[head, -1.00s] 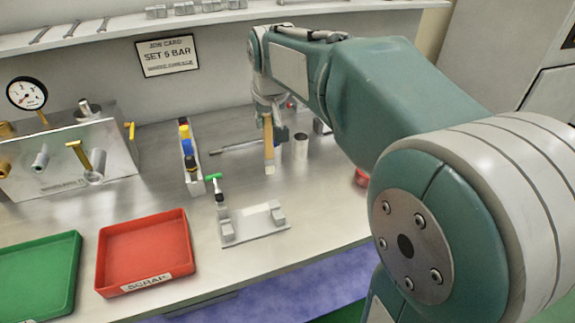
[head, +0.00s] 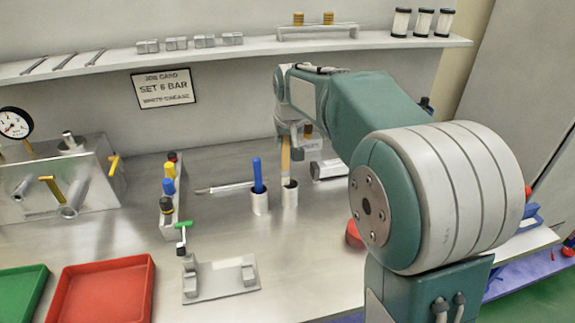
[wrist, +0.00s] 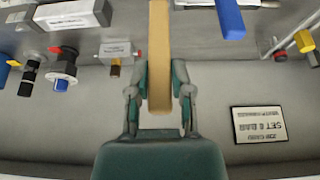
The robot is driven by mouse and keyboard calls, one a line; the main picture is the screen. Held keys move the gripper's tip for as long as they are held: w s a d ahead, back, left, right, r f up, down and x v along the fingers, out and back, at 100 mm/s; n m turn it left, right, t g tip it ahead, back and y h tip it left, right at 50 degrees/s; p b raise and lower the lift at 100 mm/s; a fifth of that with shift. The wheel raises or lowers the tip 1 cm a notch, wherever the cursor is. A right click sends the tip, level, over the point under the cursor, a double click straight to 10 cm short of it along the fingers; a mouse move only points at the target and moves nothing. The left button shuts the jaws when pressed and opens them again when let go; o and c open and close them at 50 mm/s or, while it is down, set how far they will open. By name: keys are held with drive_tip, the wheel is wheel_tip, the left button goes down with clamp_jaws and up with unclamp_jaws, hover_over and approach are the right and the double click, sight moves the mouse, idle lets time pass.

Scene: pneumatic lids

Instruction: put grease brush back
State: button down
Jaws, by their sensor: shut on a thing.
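The grease brush, with a flat tan handle (head: 285,158), is upright in my gripper (head: 288,146). Its lower end is at or just above the mouth of the right white cup (head: 290,198); I cannot tell whether it is inside. In the wrist view the brush (wrist: 159,50) runs between the two fingers of my gripper (wrist: 160,85), which are shut on it. The left white cup (head: 260,205) stands close beside and holds a blue-handled tool (head: 257,172).
A metal tool (head: 222,187) lies left of the cups. A rack of coloured fittings (head: 167,205), a grey fixture (head: 220,282) and a red tray (head: 98,293) are further left. A grey block (head: 328,168) and a red object (head: 353,234) are right of the cups.

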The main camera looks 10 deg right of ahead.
sight(288, 157)
drive_tip(key=f, duration=0.3)
drive_tip(key=d+f, duration=0.1)
drive_tip(key=f, duration=0.1)
drive_tip(key=shift+f, duration=0.25)
drive_tip(key=c, duration=0.9)
unclamp_jaws()
drive_tip(key=shift+a, duration=0.2)
drive_tip(key=o, duration=0.4)
drive_tip(key=shift+c, duration=0.2)
drive_tip(key=v, duration=1.2)
drive_tip(key=s+f, duration=0.3)
drive_tip(key=s, duration=1)
drive_tip(key=s+f, duration=0.4)
drive_tip(key=s, duration=1)
drive_tip(key=shift+d+t, duration=0.3)
drive_tip(key=shift+t, duration=0.1)
